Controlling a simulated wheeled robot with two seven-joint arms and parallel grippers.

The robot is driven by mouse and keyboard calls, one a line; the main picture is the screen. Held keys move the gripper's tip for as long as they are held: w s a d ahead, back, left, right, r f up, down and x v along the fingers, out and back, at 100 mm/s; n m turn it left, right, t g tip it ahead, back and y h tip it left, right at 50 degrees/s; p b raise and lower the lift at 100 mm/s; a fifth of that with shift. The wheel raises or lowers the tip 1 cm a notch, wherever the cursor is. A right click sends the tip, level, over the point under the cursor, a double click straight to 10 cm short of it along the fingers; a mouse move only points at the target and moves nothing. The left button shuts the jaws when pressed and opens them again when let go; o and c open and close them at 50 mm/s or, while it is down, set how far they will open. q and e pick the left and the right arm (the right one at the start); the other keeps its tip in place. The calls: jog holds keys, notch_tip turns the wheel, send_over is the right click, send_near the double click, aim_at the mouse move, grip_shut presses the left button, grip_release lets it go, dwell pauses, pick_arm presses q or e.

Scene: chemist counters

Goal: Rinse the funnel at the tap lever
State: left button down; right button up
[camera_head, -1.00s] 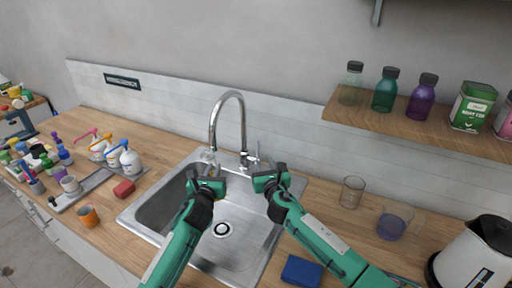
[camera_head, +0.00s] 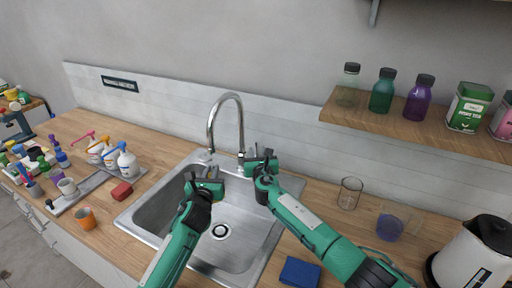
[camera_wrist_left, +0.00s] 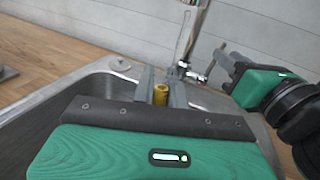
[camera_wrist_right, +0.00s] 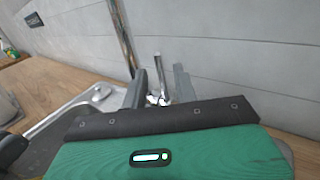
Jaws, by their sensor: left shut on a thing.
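My left gripper (camera_head: 205,180) is over the left part of the sink, below the tap's spout. In the left wrist view it is shut on a small gold piece (camera_wrist_left: 160,95), with a clear, thin-walled shape rising above it; this appears to be the funnel, but its outline is hard to make out. The tall chrome tap (camera_head: 241,125) stands at the sink's back edge. My right gripper (camera_head: 260,163) is at the tap's base. In the right wrist view its fingers are apart, with the upright tap lever (camera_wrist_right: 159,75) showing between or just beyond them; contact cannot be told.
The steel sink (camera_head: 243,240) lies under both arms. A blue sponge (camera_head: 300,271), a glass beaker (camera_head: 349,193), another glass with blue contents (camera_head: 390,228) and a kettle (camera_head: 475,255) stand to the right. A red block (camera_head: 122,190), orange cup (camera_head: 86,217) and spray bottles stand left.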

aim_at(256, 147)
jog(key=shift+x, duration=2.05)
grip_shut()
